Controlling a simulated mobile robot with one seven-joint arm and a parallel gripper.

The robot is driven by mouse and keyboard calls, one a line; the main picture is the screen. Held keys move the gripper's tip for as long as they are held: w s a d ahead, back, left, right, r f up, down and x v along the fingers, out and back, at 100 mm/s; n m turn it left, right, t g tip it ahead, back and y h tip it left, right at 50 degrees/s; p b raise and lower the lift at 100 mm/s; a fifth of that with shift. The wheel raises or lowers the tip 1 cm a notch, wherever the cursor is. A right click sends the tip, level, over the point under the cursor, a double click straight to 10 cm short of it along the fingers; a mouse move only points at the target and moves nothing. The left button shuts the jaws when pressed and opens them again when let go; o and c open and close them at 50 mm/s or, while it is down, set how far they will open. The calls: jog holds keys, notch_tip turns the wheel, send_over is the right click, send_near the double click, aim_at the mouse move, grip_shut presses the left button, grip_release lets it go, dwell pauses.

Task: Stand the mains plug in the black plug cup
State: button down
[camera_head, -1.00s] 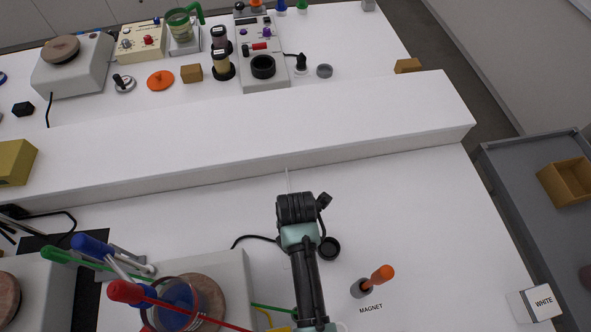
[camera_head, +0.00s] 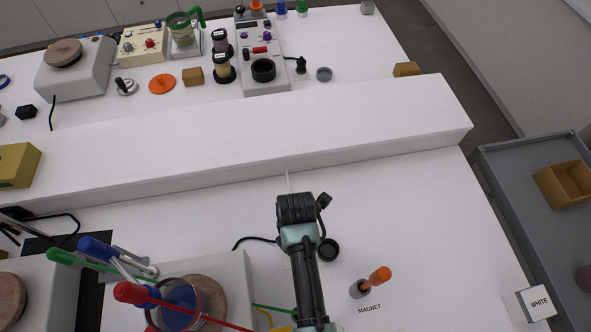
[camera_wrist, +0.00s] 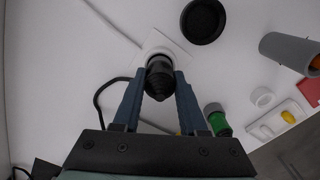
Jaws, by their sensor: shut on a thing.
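In the wrist view my gripper (camera_wrist: 159,82) is shut on the black mains plug (camera_wrist: 159,78), with one blue-grey finger on each side of it. A white square plate (camera_wrist: 176,46) lies beneath the plug; I cannot tell whether the plug touches it. A black cord (camera_wrist: 99,92) curves off to the left and also shows in the head view (camera_head: 255,239). The black plug cup (camera_wrist: 204,20) is empty, above and to the right of the plug, apart from it. In the head view the cup (camera_head: 329,250) is right of my wrist, which hides the plug.
A long white raised ledge (camera_head: 250,140) crosses behind. A hotplate (camera_head: 236,275) with a jar of coloured rods is at left. The white bench at right is mostly clear.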

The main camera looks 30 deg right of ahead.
jog(key=shift+r, duration=0.2)
jog(key=shift+r+p, duration=2.25)
jog(key=shift+p, duration=0.25)
